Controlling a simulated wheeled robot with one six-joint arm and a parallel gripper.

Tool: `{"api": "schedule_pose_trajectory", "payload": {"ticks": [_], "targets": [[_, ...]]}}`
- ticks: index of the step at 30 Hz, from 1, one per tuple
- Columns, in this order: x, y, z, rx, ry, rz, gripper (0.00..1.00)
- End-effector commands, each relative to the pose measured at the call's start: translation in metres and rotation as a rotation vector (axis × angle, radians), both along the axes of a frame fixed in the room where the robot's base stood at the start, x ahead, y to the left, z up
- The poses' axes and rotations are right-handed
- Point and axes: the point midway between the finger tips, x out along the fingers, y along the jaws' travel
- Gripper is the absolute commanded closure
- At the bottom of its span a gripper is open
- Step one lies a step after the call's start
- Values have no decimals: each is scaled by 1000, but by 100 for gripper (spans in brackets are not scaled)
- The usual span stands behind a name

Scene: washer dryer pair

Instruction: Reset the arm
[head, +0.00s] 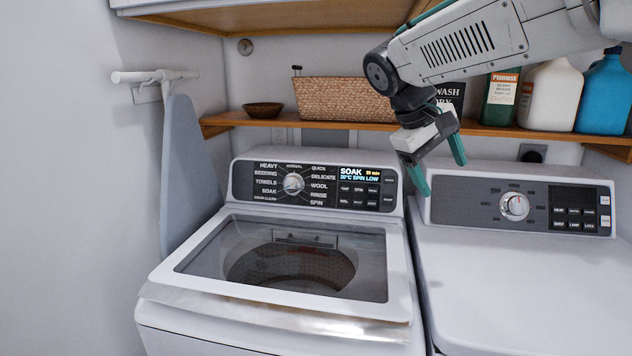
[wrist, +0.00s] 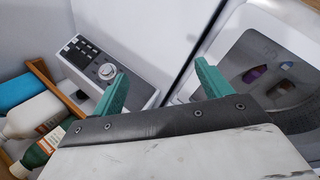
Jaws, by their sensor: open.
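My gripper (head: 437,170) is open and empty, with its two green fingers apart. In the head view it hangs from my arm in front of the wooden shelf, above the gap between the washer and the dryer. In the wrist view the open fingers (wrist: 160,92) have nothing between them. The washer (head: 170,297) stands at the left with its glass-topped lid closed. Its panel display reads SOAK. The dryer (head: 530,280) stands at the right, its round knob (head: 514,206) on the back panel. My gripper appears to touch neither machine.
The wooden shelf (head: 350,126) holds a brown bowl (head: 262,110), a woven basket (head: 341,98), a green bottle (head: 501,100), a white jug (head: 550,97) and a blue jug (head: 604,97). An ironing board (head: 187,170) hangs on the left wall. The dryer top is clear.

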Motion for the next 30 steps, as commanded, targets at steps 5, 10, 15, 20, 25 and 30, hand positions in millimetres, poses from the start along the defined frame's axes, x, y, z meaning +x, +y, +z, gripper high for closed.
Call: {"api": "schedule_pose_trajectory", "payload": {"ticks": [5, 10, 15, 20, 25, 30], "targets": [[-91, -33, -15, 155, -12, -89, 23], [-173, -47, -46, 302, -37, -178, 23], [-244, -47, -86, 437, -71, -267, 23], [-283, -42, -118, 522, -98, -328, 23], [-299, -39, -132, 558, -110, -353, 23], [-299, -38, -133, 560, -111, -354, 23]]}}
